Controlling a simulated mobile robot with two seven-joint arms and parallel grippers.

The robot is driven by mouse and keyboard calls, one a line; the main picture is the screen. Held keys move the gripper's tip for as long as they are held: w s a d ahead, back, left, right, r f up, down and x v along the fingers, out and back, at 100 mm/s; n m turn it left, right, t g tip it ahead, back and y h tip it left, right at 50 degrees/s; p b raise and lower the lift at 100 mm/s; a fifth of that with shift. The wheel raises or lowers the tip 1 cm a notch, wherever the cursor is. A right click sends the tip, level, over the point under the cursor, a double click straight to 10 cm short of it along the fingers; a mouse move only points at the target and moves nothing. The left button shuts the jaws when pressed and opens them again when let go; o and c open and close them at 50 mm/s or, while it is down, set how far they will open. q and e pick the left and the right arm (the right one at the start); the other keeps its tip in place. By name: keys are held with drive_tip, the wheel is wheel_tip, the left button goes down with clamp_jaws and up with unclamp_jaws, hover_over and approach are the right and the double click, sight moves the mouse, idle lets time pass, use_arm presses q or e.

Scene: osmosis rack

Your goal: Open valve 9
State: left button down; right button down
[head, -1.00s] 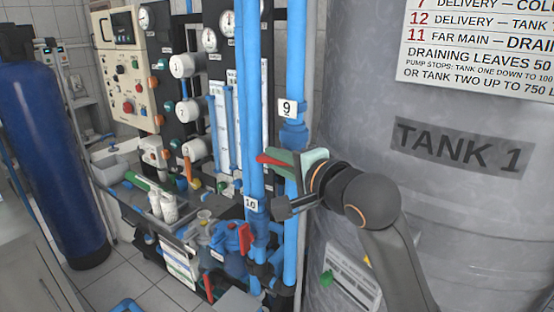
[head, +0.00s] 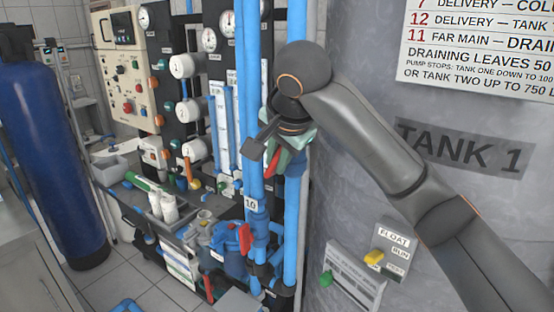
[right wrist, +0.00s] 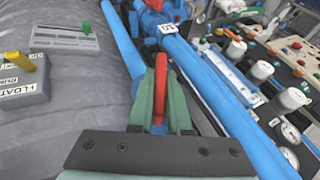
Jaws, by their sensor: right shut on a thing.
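Valve 9's red lever (head: 272,163) is on the blue vertical pipe beside the grey tank. It now points mostly downward, close to the pipe's line. My right gripper (head: 287,142) has its green fingers shut on this lever, with my arm reaching in from the right. In the right wrist view the red lever (right wrist: 160,85) sits between the two green fingers (right wrist: 160,108). The number 9 tag is hidden behind my wrist in the head view. My left gripper is not in view.
A pipe tagged 10 (head: 250,204) and a lower red lever (head: 245,238) stand just left. Tank 1 (head: 345,215) fills the right side, with a float switch box (head: 388,250) on it. A gauge panel (head: 180,100) and blue cylinder (head: 50,150) stand further left.

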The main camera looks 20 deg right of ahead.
drive_tip(key=n+g+h, duration=0.1)
drive_tip(key=g+h, duration=0.1)
drive_tip(key=g, duration=0.1)
drive_tip(key=shift+g+h, duration=0.3)
drive_tip(key=shift+g, duration=0.3)
drive_tip(key=shift+f+h, duration=0.15)
drive_tip(key=shift+h, duration=0.15)
drive_tip(key=c, duration=0.9)
unclamp_jaws()
drive_tip(key=shift+o, duration=0.2)
drive_tip(key=v, duration=1.2)
drive_tip(key=shift+a+r, duration=0.15)
drive_tip(key=shift+r, duration=0.15)
drive_tip(key=shift+w, duration=0.1)
